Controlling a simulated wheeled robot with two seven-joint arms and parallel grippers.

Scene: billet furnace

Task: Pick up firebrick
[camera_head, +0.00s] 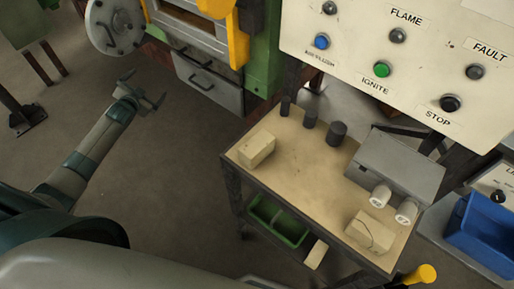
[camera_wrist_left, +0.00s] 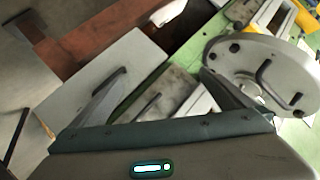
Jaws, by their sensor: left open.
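A pale firebrick (camera_head: 257,149) lies at the left end of the cart top (camera_head: 300,160). A second pale block (camera_head: 371,232), with a dark line across it, lies at the cart's near right corner. Another pale block (camera_head: 316,254) shows on the level below, partly hidden. My left gripper (camera_head: 146,93) is open and empty, well left of the cart and near the furnace front. In the left wrist view my open left gripper (camera_wrist_left: 158,98) has nothing between its fingers, and no firebrick can be made out there. My right gripper is not in view.
Several dark cylinders (camera_head: 336,132) stand along the cart's back edge. A grey box (camera_head: 396,164) and two white cylinders (camera_head: 380,196) are at the right. A green tray (camera_head: 278,222) sits below. The control panel (camera_head: 420,60) overhangs the back. Open floor (camera_head: 180,190) separates gripper and cart.

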